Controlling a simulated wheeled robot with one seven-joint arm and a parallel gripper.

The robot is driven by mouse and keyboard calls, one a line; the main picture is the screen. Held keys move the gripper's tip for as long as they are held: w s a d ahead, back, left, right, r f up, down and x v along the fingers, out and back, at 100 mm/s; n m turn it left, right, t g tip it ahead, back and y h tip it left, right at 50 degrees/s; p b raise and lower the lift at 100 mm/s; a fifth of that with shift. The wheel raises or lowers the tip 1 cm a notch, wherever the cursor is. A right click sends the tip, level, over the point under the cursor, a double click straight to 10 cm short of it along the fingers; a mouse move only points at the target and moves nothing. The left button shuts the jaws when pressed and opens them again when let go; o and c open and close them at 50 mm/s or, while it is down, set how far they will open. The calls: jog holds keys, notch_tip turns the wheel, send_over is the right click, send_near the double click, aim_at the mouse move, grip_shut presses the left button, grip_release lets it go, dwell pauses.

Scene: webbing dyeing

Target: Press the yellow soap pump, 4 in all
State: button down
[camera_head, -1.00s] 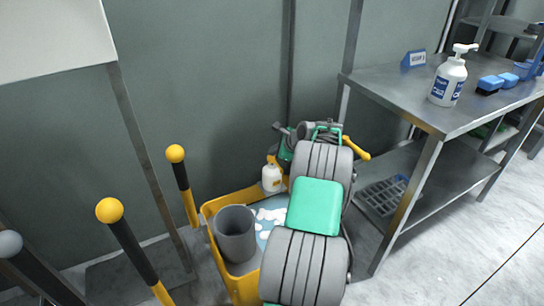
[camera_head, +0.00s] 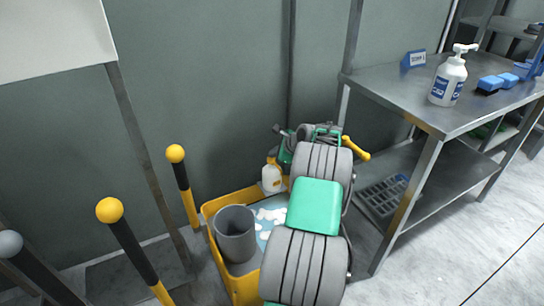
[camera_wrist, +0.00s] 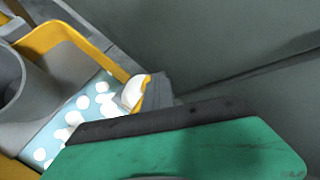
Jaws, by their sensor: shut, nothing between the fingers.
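The yellow soap pump is a white bottle with a yellow top (camera_head: 271,178), standing at the back of the yellow tub (camera_head: 210,208). In the wrist view the bottle (camera_wrist: 133,92) shows partly, with yellow at its edge. In the wrist view the grey fingertips (camera_wrist: 159,90) are shut and empty, close beside the bottle. I cannot tell whether they touch the pump.
A grey bucket (camera_head: 235,236) and blue liquid with white patches (camera_head: 265,225) are in the tub. Yellow-topped posts (camera_head: 110,211) stand left. A metal table (camera_head: 400,92) at right holds a white pump bottle (camera_head: 449,80) and blue brushes (camera_head: 490,85). A wall is close behind.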

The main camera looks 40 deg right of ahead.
jog(key=shift+s+f, duration=0.1)
jog(key=shift+f, duration=0.1)
jog(key=shift+r+p, duration=1.35)
jog(key=shift+r, duration=0.1)
notch_tip(320, 180, up, 5)
jog(key=p, duration=0.5)
dwell(1.5)
notch_tip(320, 180, up, 4)
jog(key=r+p, duration=0.1)
jog(key=p, duration=0.9)
send_over(273, 160)
jog(key=shift+d+f+b, duration=0.25)
jog(key=shift+f+b, duration=0.15)
jog(key=shift+f, duration=0.2)
